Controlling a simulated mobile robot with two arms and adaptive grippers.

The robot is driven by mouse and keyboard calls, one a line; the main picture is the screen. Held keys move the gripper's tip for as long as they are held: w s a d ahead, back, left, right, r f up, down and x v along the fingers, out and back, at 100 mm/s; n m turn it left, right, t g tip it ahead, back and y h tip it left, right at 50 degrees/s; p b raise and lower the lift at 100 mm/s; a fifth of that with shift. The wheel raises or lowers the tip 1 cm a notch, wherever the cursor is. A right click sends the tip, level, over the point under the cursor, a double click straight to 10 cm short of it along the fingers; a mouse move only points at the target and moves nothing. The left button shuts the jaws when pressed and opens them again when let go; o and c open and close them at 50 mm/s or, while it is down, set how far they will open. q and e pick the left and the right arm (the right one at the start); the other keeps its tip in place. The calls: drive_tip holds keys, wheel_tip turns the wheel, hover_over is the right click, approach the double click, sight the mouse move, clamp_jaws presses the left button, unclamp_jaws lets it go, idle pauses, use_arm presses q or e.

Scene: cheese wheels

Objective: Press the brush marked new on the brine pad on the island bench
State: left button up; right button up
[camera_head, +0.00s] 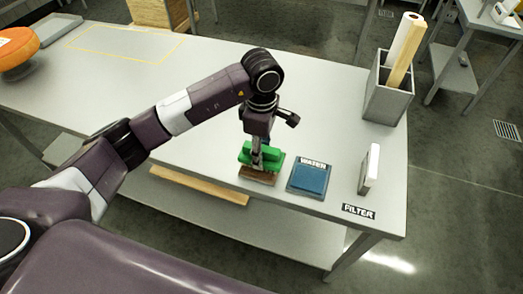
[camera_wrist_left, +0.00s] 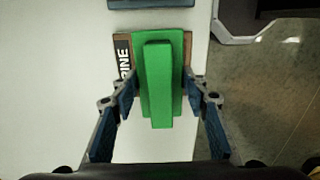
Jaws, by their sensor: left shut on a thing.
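A green brush (camera_head: 273,158) is held by my left gripper (camera_head: 257,160), which is shut on it above the front part of the bench. The brush also shows in the left wrist view (camera_wrist_left: 158,85), between the two fingers. No "new" mark is readable on it. The brown brine pad (camera_head: 258,177) lies directly under the brush, with its label partly covered in the left wrist view, reading "RINE" (camera_wrist_left: 124,62). The brush looks to be on or just above the pad; contact cannot be told. My right gripper is not in view.
A blue pad labelled WATER (camera_head: 309,180) lies right of the brine pad. A white upright block (camera_head: 370,168) stands near a FILTER label (camera_head: 358,211). An orange round thing (camera_head: 17,48) is far left.

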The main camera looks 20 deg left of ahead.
use_arm(q)
drive_tip(key=shift+f+b, duration=0.1)
drive_tip(key=shift+b, duration=0.2)
idle(1.1)
drive_tip(key=shift+r+p, duration=1.55)
drive_tip(key=shift+r, duration=2)
